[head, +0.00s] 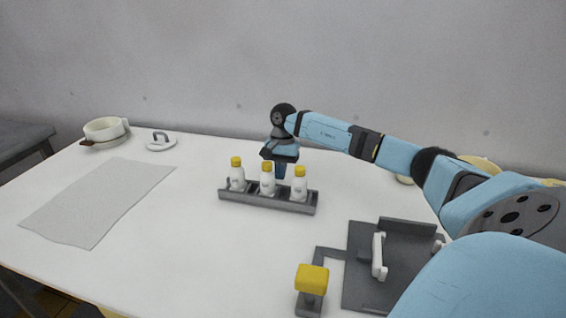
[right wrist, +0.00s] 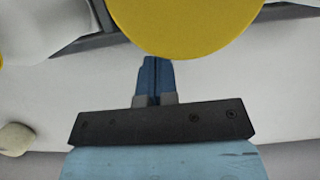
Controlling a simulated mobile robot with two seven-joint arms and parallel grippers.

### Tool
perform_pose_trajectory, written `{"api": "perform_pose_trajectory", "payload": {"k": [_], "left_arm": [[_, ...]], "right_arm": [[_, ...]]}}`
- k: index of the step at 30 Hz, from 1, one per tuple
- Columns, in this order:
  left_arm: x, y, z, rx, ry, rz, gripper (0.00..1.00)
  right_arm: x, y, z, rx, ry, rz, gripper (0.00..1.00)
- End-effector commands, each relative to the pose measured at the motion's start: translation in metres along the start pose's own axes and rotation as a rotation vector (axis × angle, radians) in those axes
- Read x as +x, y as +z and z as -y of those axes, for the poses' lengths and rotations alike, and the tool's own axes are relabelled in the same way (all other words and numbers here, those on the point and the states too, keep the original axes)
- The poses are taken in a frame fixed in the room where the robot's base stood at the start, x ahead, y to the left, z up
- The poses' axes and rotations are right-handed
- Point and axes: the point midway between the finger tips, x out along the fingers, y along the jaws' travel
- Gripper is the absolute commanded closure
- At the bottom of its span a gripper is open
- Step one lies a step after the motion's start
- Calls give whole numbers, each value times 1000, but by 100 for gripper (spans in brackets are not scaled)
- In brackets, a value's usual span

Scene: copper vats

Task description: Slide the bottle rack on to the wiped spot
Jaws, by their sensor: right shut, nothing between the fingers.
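A grey bottle rack (head: 268,202) stands near the middle of the white table. It holds three white bottles with yellow caps: a left bottle (head: 237,180), a middle bottle (head: 267,183) and a right bottle (head: 299,188). My right gripper (head: 281,172) points down just behind the rack, between the middle and right bottles in the picture. Its blue fingers (right wrist: 154,80) are shut and empty; a yellow cap (right wrist: 185,22) fills the top of the right wrist view. I cannot tell whether the fingers touch the rack. No wiped spot can be made out. My left gripper is not in view.
A pale flat sheet (head: 97,203) lies on the left. A white cup (head: 105,130) and a round lid-like piece with a dark handle (head: 161,142) stand at the back left. A dark grey fixture (head: 372,277) with a yellow knob (head: 312,279) is at the front right.

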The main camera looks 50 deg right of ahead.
Motion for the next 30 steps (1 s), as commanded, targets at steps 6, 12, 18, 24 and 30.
{"api": "perform_pose_trajectory", "payload": {"k": [6,12,18,24,30], "left_arm": [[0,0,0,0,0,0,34],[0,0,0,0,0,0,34],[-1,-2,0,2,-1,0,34],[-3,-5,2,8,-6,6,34],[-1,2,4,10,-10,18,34]], "right_arm": [[2,11,0,0,-1,0,100],[2,11,0,1,-1,1,100],[4,20,0,0,1,0,100],[17,72,0,-7,4,1,100],[34,131,0,-9,4,5,100]]}}
